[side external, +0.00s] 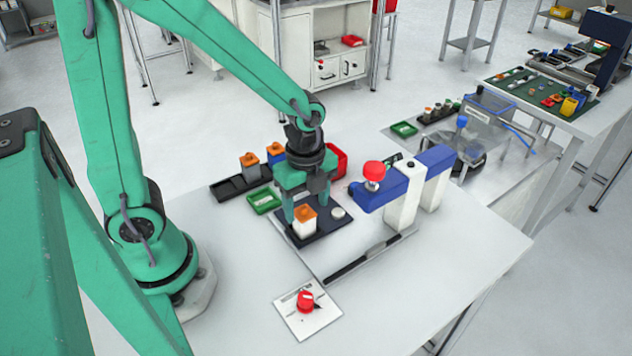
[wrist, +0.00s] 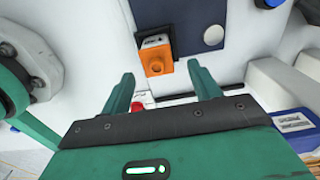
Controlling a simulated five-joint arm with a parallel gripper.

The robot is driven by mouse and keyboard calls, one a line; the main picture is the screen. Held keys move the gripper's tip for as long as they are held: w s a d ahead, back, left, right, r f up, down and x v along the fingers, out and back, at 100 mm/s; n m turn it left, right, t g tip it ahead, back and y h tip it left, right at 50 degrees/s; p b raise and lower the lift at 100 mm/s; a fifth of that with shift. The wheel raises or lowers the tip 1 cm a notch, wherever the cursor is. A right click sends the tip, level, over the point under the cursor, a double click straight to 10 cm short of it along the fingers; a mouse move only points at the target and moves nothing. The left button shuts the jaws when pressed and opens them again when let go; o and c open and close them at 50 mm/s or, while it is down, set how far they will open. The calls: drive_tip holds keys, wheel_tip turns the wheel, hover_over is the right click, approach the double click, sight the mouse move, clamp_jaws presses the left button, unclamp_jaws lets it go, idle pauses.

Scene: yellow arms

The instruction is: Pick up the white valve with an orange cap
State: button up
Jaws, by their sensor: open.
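A white valve with an orange cap (side external: 305,224) stands upright on a dark plate (side external: 325,228) on the white table. My gripper (side external: 306,205) points down close above and around it, with green fingers spread. In the wrist view the valve (wrist: 156,58) lies just beyond my open fingertips (wrist: 162,80), roughly between them. There, the dark plate (wrist: 182,42) is beside the valve. Nothing is held. Whether the fingers touch the valve cannot be told.
A blue and white device with a red knob (side external: 373,171) stands close to the right. A green tray (side external: 264,201) is left of the plate, and a red bin (side external: 339,159) is behind. A white plate with a red knob (side external: 305,299) lies in front. The front right table is clear.

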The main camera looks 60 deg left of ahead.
sight(306, 214)
drive_tip(key=shift+f, duration=0.15)
drive_tip(key=shift+s+f, duration=0.1)
drive_tip(key=shift+f, duration=2.35)
drive_tip(key=c, duration=1.1)
drive_tip(key=shift+r, duration=0.2)
drive_tip(key=shift+r, duration=1.25)
drive_tip(key=s+d+r, duration=0.7)
drive_tip(key=d+r, duration=0.1)
drive_tip(key=d, duration=0.1)
drive_tip(key=shift+s, duration=0.2)
